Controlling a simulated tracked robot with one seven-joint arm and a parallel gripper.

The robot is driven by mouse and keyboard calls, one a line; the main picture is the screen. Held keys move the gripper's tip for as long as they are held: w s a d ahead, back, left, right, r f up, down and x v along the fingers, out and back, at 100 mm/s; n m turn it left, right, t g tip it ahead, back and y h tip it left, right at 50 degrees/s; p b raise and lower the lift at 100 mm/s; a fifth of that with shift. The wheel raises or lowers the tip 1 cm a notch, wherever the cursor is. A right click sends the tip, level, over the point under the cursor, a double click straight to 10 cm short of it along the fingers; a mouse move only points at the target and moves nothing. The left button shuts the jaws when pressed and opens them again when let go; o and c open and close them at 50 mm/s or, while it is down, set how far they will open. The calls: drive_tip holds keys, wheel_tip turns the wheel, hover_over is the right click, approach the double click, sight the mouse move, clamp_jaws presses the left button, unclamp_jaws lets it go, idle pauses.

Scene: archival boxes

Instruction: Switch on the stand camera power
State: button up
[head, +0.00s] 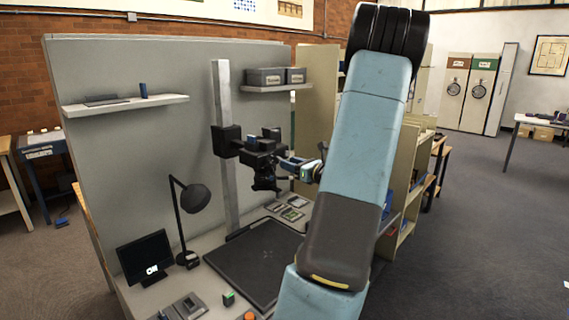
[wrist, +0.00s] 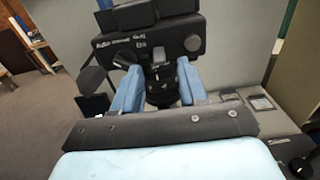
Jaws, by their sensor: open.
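The stand camera (head: 262,160) is a black body on a tall grey column (head: 224,150), with its lens pointing down over a dark baseboard. In the wrist view the camera body (wrist: 150,42) fills the top, with small white lettering, a dark knob at left and a round dial (wrist: 192,43) at right. My gripper (wrist: 159,72) is open, its two blue fingers spread to either side of the black lens (wrist: 160,92). Whether the fingers touch the camera is unclear. In the head view my arm reaches in from the right and partly hides the gripper. The power switch cannot be singled out.
A small monitor (head: 145,258) at the bench's left shows white text that looks like "ON". The dark baseboard (head: 255,258) lies below the camera. Shelves hold grey boxes (head: 266,77). Open floor lies to the right.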

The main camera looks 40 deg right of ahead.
sight(280, 159)
drive_tip(key=shift+w+a, duration=0.15)
drive_tip(key=shift+w, duration=1.4)
drive_tip(key=shift+c, duration=0.3)
